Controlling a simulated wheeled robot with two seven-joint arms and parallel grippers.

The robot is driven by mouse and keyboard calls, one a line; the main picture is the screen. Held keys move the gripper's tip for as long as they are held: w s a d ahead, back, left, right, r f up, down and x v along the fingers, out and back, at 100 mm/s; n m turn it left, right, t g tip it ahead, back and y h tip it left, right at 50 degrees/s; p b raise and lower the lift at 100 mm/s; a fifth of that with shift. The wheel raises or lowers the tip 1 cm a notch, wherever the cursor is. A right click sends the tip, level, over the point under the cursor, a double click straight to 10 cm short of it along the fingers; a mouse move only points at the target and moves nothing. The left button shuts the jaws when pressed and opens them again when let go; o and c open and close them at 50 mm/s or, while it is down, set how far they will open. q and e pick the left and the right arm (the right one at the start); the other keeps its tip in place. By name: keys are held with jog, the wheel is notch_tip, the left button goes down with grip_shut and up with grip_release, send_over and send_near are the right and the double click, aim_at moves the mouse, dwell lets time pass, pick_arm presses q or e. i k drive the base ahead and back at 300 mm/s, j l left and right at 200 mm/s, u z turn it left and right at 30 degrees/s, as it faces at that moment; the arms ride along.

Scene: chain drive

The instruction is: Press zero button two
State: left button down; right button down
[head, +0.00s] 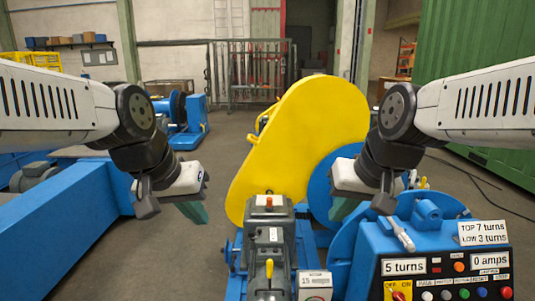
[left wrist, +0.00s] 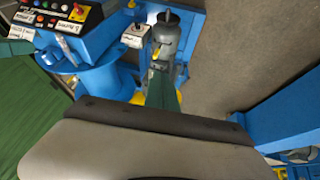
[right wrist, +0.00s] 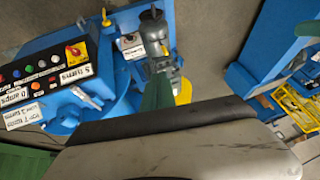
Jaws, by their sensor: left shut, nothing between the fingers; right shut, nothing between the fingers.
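The blue control panel (head: 375,245) stands at the lower right of the head view, with a black face (head: 420,282). Its displays read "5 turns" (head: 404,266) and "0 amps" (head: 490,260). An orange button (head: 459,267) sits between them. A row of white, green, blue and red buttons (head: 464,293) runs below; their labels are too small to read surely, and I cannot tell which is zero button two. My right gripper (head: 345,208) is shut and empty, above and left of the panel. My left gripper (head: 193,212) is shut and empty, far left of it.
A yellow guard (head: 305,130) rises behind the grey motor (head: 268,235), which has a yellow lever (head: 269,268). A small labelled box (head: 315,281) stands between motor and panel. A long blue beam (head: 60,235) lies at left. Floor is clear between beam and motor.

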aim_at(459, 266)
jog(key=k, duration=0.15)
jog(key=z, duration=1.5)
